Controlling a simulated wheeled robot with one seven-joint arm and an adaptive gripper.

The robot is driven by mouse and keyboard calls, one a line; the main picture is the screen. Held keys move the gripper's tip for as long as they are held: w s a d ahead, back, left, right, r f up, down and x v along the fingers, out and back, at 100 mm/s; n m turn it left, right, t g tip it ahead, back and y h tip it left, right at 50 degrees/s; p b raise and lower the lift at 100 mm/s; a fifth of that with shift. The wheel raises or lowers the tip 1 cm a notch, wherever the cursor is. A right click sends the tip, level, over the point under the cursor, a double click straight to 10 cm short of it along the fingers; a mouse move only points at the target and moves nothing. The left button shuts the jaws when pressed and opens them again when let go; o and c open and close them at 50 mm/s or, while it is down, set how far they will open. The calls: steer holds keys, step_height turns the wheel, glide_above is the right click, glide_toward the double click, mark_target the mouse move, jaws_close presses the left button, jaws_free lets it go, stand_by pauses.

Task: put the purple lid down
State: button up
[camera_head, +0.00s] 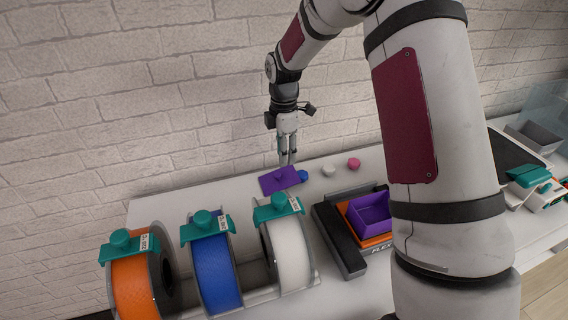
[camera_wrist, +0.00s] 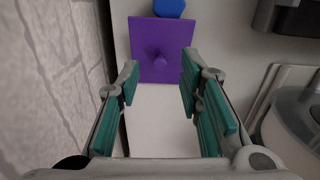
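The purple lid (camera_head: 279,180) is a flat square plate with a small knob. It appears to lie on the white table near the wall, knob up. In the wrist view the lid (camera_wrist: 146,36) is just beyond my fingertips, its knob in line with the gap between them. My gripper (camera_head: 287,160) points down by the lid, its fingers partly hiding the area behind. In the wrist view my gripper (camera_wrist: 158,76) is open, with its teal finger pads well apart and nothing between them. The purple open box (camera_head: 372,212) sits on an orange plate to the right.
A blue piece (camera_head: 303,175) lies close beside the lid, with white (camera_head: 329,170) and pink (camera_head: 354,163) pieces further right. Filament spools in orange (camera_head: 134,290), blue (camera_head: 217,275) and white (camera_head: 289,256) stand in front. The dark printer base (camera_head: 341,240) is to the right.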

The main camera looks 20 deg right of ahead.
steer(key=s+r+m, duration=0.2)
steer(key=s+r, duration=0.2)
steer(key=r, duration=0.4)
steer(key=s+r+m, duration=0.2)
steer(key=s+r, duration=0.3)
steer(key=r, duration=0.3)
steer(key=s+a+r+m+t, duration=0.1)
steer(key=s+m, duration=1.3)
steer(key=s, duration=1.4)
steer(key=shift+a+r+t, duration=0.15)
steer(key=shift+r+t, duration=0.75)
steer(key=shift+t, duration=0.2)
